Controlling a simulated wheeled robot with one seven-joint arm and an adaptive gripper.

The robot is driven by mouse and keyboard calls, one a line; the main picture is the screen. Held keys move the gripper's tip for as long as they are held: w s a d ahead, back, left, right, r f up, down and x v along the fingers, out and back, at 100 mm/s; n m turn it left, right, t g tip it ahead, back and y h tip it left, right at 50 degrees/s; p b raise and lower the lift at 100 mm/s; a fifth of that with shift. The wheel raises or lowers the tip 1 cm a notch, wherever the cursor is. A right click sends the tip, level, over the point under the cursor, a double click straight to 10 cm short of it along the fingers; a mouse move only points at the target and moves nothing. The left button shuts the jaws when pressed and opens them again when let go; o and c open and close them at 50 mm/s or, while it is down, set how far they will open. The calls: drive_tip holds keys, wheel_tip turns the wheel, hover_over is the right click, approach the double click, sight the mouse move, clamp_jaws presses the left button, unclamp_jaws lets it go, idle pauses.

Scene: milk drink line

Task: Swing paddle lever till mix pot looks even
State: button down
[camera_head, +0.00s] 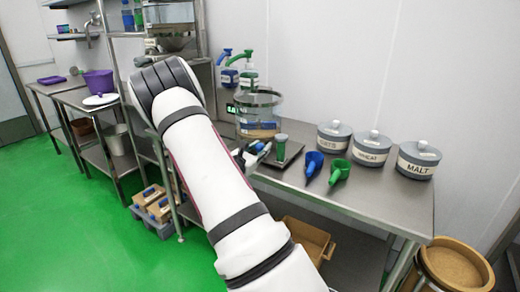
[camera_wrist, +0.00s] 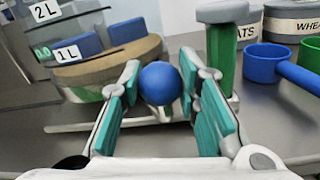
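The clear mix pot (camera_head: 258,104) stands on the steel bench with a brown layer low inside. In the wrist view the pot (camera_wrist: 110,62) shows 1 L and 2 L labels, a brown band and blue block-like shapes. I cannot tell how even the mix is. A round blue knob (camera_wrist: 160,83), apparently the paddle lever's end, sits in front of the pot. My gripper (camera_wrist: 160,68) is open, its teal-padded fingers on either side of the knob, with small gaps showing. In the head view my gripper (camera_head: 250,155) is small and partly behind my arm.
A green shaker with a grey cap (camera_wrist: 222,55) stands close right of my gripper. A blue scoop (camera_head: 314,162) and green scoop (camera_head: 340,171) lie farther right, before several labelled grey canisters, including malt (camera_head: 418,160). The bench front right is clear.

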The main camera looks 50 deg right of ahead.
drive_tip(key=shift+w+a+f+m+g+b, duration=0.1)
drive_tip(key=shift+w+a+m+g+b, duration=0.45)
drive_tip(key=shift+w+g+b, duration=0.45)
drive_tip(key=shift+w+a+f+m+g+b, duration=0.1)
drive_tip(key=shift+w+a+m+g+b, duration=0.3)
drive_tip(key=shift+w+m+g+b, duration=0.6)
drive_tip(key=shift+w+a+f+m+g+b, duration=0.1)
drive_tip(key=shift+w+a+m+g+b, duration=0.4)
drive_tip(key=shift+g+b, duration=0.8)
drive_tip(key=shift+w+a+r+m+g+y+b, duration=0.1)
drive_tip(key=shift+w+a+m+g+y+b, duration=0.1)
drive_tip(key=shift+w+m+g+y+b, duration=0.5)
drive_tip(key=shift+w+g, duration=0.35)
drive_tip(key=shift+g, duration=0.15)
drive_tip(key=shift+w+a+r+b, duration=0.2)
drive_tip(key=shift+w+b, duration=0.35)
drive_tip(key=shift+w, duration=0.2)
drive_tip(key=c, duration=1.2)
unclamp_jaws()
